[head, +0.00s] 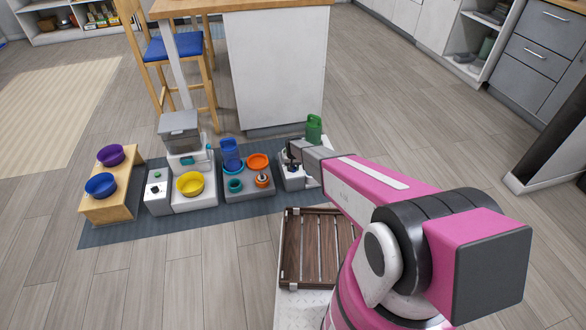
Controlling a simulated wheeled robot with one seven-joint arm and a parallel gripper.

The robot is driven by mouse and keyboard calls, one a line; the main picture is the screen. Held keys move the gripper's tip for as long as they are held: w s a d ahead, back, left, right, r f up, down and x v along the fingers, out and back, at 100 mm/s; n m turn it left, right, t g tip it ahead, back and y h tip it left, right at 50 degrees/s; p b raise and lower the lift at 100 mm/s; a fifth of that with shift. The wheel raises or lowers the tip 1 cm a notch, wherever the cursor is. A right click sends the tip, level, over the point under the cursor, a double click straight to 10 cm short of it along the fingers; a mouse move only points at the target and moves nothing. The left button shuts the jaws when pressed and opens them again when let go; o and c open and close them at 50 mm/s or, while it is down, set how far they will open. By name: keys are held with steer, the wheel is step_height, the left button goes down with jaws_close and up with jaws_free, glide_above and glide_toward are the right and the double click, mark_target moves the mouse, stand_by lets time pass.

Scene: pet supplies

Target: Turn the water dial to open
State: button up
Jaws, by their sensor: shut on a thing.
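My gripper (291,161) is at the far end of my pink arm, low over a pale grey and white unit (296,182) at the right end of the dark mat. Its dark fingers point down at the top of this unit and are shut on a small part there, which I take to be the water dial. The fingers and wrist hide most of the dial, so its turn position cannot be told.
A green jug (314,128) stands just behind my wrist. Left of the unit, a grey block (247,193) bears blue, teal and orange items. Farther left are a feeder with a yellow bowl (190,184) and a wooden stand (118,205) with two bowls. A slatted wooden crate (291,248) is nearer me.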

steer(key=shift+m, duration=1)
steer(key=o, duration=0.9)
step_height(320, 180, up, 11)
